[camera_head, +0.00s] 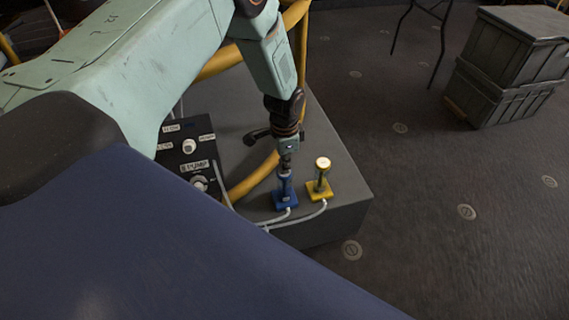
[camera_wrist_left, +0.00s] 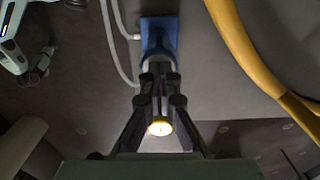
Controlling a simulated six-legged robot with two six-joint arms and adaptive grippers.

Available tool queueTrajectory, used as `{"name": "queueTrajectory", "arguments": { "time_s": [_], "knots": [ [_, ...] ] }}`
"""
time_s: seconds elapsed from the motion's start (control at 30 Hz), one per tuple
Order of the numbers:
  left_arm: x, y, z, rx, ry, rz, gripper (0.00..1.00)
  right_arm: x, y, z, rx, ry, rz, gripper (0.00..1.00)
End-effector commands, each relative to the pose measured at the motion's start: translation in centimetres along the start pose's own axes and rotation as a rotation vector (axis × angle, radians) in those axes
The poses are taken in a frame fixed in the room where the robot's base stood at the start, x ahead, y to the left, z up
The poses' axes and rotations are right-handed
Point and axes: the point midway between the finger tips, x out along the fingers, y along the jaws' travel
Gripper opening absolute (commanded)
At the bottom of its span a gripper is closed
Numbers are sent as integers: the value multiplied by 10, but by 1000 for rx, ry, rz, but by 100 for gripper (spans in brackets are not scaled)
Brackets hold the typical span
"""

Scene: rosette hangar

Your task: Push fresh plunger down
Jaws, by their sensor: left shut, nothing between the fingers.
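A blue plunger (camera_head: 284,191) on a square blue base stands on the grey block. Its base also shows in the left wrist view (camera_wrist_left: 158,32). A yellow plunger (camera_head: 321,176) with a pale round top stands upright to its right; that top also shows in the left wrist view (camera_wrist_left: 160,127). My left gripper (camera_head: 286,166) is shut and empty, pointing down directly over the blue plunger. Its fingertips (camera_wrist_left: 159,68) cover the blue plunger's top, and I cannot tell whether they touch it. My right gripper cannot be made out.
A dark control panel (camera_head: 190,150) with white knobs and labels is left of the plungers. A yellow curved tube (camera_head: 252,182) passes close behind the left gripper. White hoses (camera_head: 305,216) run from the plungers. Grey crates (camera_head: 507,65) stand far right; the floor between is clear.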

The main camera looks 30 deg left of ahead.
Motion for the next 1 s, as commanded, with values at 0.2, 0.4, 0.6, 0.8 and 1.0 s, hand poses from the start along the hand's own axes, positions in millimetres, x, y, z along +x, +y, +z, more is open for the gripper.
{"name": "queueTrajectory", "arguments": {
  "time_s": [0.2, 0.4, 0.6, 0.8, 1.0],
  "knots": [
    [-4, 4, 2, 0, -5, 5, 0, -8, 0, 0, 0, 0, 0, 50],
    [-26, 6, 0, 0, -2, 2, 0, -28, 0, 0, 0, 0, 0, 50],
    [-48, 9, -1, -2, 0, -1, 0, -48, 0, 0, 0, 0, 0, 50],
    [-92, 9, -2, -3, 2, -2, 0, -64, 0, 0, 0, 0, 0, 50],
    [-125, 10, -1, -3, 2, -2, 0, -75, 0, 0, 0, 0, 0, 50]
  ]
}}
